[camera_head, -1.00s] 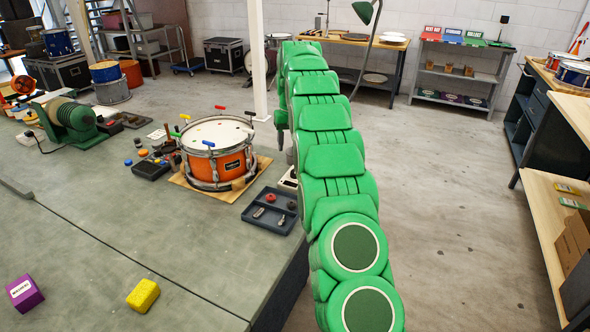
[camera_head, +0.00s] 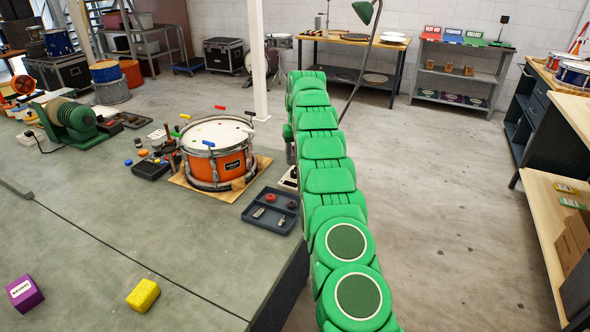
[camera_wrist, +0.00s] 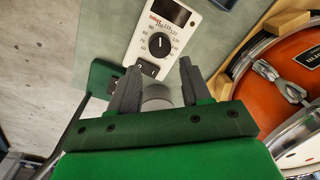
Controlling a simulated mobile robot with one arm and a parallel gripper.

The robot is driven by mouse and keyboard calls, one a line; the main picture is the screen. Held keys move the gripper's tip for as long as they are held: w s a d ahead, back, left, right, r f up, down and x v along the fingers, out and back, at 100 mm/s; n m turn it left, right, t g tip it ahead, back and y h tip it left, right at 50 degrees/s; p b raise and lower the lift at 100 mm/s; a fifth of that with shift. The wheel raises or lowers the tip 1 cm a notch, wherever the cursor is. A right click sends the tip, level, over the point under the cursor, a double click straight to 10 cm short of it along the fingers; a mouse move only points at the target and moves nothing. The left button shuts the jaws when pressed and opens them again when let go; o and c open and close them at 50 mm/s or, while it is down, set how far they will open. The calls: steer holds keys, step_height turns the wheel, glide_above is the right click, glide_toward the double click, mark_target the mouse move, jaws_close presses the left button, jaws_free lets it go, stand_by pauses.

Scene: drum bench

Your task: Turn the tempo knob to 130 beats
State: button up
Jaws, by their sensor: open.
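The tempo knob (camera_wrist: 159,45) is a round black dial with a light pointer mark on a white box (camera_wrist: 143,33) in the wrist view. Numbers ring the knob, and a dark display window (camera_wrist: 171,11) sits above it. The pointer looks roughly upward; its exact reading is too small to tell. My gripper (camera_wrist: 160,71) is open, its two grey fingers apart, just below the knob in the picture and not around it. In the head view the white box (camera_head: 288,181) shows only partly beside my green arm, and my gripper is hidden.
An orange snare drum (camera_head: 217,155) stands left of the box on a wooden board, and close to my gripper's right in the wrist view (camera_wrist: 300,85). A dark parts tray (camera_head: 257,224) lies near the bench edge. The floor right of the bench is clear.

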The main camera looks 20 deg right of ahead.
mark_target(295, 171)
steer(key=shift+a+f, duration=0.2)
steer(key=shift+f, duration=3.3)
steer(key=c, duration=0.8)
steer(key=shift+o, duration=0.2)
